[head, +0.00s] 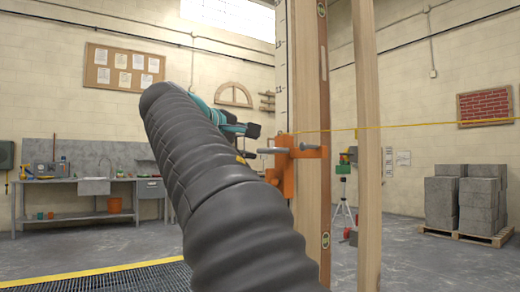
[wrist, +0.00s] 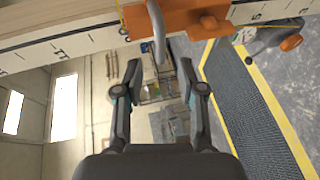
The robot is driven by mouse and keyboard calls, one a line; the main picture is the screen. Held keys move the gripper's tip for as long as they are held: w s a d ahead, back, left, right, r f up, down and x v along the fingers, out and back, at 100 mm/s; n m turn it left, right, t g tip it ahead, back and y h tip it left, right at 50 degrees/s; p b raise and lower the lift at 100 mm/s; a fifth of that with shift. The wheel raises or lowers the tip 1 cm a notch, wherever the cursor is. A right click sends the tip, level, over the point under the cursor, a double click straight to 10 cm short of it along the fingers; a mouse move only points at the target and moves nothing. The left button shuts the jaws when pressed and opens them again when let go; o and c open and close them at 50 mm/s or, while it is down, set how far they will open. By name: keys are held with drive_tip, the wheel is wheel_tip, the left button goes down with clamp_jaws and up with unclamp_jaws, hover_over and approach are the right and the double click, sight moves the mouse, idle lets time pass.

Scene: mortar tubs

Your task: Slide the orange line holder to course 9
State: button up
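The orange line holder (head: 306,165) is clamped on the tall wooden pole (head: 323,80), which carries a white marked scale (head: 283,60). A grey handle sticks out of its left side. In the wrist view the holder (wrist: 185,20) is at the top, with a curved grey handle (wrist: 157,25). My gripper (head: 254,130) is just left of the holder. In the wrist view my gripper (wrist: 160,67) is open, fingers apart, with the handle's end near the space between the tips. Contact cannot be told.
A yellow line (head: 430,124) runs right from the holder, past a second wooden post (head: 367,150). A tripod (head: 343,205) stands behind. Block pallets (head: 465,200) are at right, a workbench (head: 90,190) at left. A yellow-edged grating (head: 110,278) lies on the floor.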

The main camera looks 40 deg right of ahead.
drive_tip(key=shift+v, duration=2.5)
drive_tip(key=w+a+f+n+t+y, duration=0.15)
drive_tip(key=w+a+f+y, duration=0.25)
drive_tip(key=w+f, duration=0.6)
drive_tip(key=s+a+f+y, duration=0.2)
drive_tip(key=a+f, duration=0.1)
drive_tip(key=f, duration=0.5)
drive_tip(key=s+a+f+y, duration=0.2)
drive_tip(key=f, duration=0.6)
drive_tip(key=s+a+f+m+y, duration=0.2)
drive_tip(key=s+a+f+y, duration=0.1)
drive_tip(key=s+f, duration=0.8)
drive_tip(key=s+a+f+m+y, duration=0.2)
drive_tip(key=s+a+f, duration=0.3)
drive_tip(key=s+f, duration=0.6)
drive_tip(key=shift+s+a+f+g+y, duration=0.25)
drive_tip(key=shift+s+f+g+y, duration=0.2)
drive_tip(key=shift+f+y, duration=0.65)
